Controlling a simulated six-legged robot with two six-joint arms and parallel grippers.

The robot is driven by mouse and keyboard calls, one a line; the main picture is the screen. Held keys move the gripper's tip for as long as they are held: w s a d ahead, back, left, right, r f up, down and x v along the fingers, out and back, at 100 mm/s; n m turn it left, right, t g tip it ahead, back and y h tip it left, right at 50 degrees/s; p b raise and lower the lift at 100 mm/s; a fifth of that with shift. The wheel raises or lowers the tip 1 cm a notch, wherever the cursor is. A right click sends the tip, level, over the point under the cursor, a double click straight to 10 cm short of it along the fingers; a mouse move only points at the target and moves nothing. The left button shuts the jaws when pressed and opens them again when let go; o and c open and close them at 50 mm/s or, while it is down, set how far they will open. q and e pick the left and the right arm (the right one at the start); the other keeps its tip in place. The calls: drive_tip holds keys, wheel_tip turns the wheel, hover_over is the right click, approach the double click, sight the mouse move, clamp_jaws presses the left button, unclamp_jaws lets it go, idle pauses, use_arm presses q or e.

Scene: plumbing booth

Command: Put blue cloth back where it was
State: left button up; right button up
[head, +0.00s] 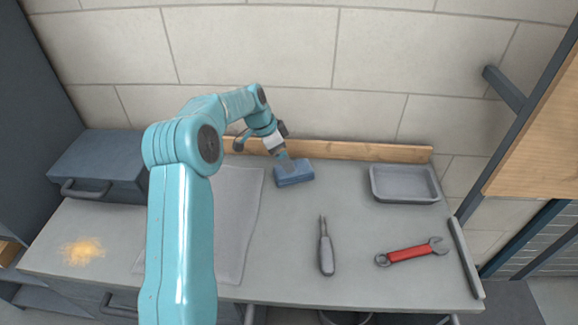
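The blue cloth (294,175) is a folded block near the back of the grey workbench (290,225), in front of the wooden strip. My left gripper (286,162) points down at the cloth, its fingertips at the cloth's top. The fingers are small and partly merge with the cloth, so I cannot tell whether they are closed on it. The cloth looks to be resting on or very near the bench top. My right gripper is not in view.
A grey mat (235,235) lies left of centre, partly behind my arm. Yellowish powder (82,250) and a dark toolbox (100,163) are at left. A screwdriver (326,250), a red wrench (410,252) and a grey tray (404,196) are at right. A wooden strip (370,151) runs along the back.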

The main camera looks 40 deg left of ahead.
use_arm(q)
drive_tip(key=shift+v, duration=2.4)
drive_tip(key=shift+d+f, duration=0.1)
